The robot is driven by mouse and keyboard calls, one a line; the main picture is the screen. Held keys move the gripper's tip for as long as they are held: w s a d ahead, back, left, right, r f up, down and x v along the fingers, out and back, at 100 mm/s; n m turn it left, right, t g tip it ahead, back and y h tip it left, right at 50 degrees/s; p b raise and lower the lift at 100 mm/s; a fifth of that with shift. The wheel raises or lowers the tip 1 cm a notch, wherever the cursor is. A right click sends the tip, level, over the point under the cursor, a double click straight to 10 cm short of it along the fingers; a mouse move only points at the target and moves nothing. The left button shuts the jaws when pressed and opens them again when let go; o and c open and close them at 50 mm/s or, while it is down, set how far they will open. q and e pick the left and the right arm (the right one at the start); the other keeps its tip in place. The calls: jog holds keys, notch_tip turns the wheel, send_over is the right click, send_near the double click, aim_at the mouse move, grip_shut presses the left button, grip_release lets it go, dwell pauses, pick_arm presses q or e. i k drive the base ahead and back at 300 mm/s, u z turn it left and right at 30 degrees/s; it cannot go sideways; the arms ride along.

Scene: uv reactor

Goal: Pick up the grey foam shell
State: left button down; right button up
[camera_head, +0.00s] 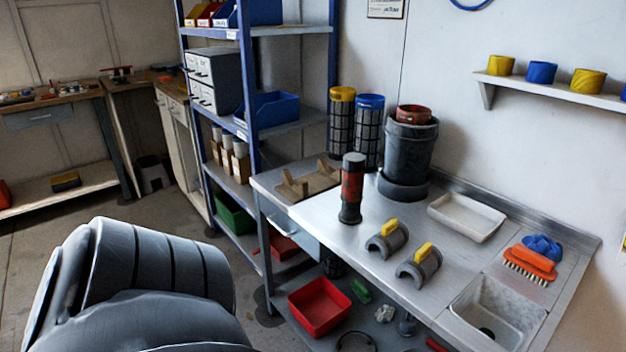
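Two grey half-round shells with yellow handles on top lie on the steel bench (325,225) in the head view. One shell (387,241) is behind and to the left. The other shell (419,267) is nearer the front edge, close to the sink. They lie apart, arched side up, and look alike; I cannot tell which is foam. A large dark grey rounded form, likely my own arm, fills the lower left. Neither gripper is in view.
A red and black cylinder (352,189) stands upright left of the shells. A dark grey vessel (408,150) stands behind. A white tray (467,217), an orange brush (530,263) and a sink (500,305) are at right. Wooden cradles (306,183) sit at the bench's left end.

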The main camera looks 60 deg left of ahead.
aim_at(393, 235)
jog(key=u, duration=1.45)
jog(key=k, duration=0.3)
jog(key=u, duration=0.8)
jog(key=i, duration=0.35)
jog(key=z, duration=0.05)
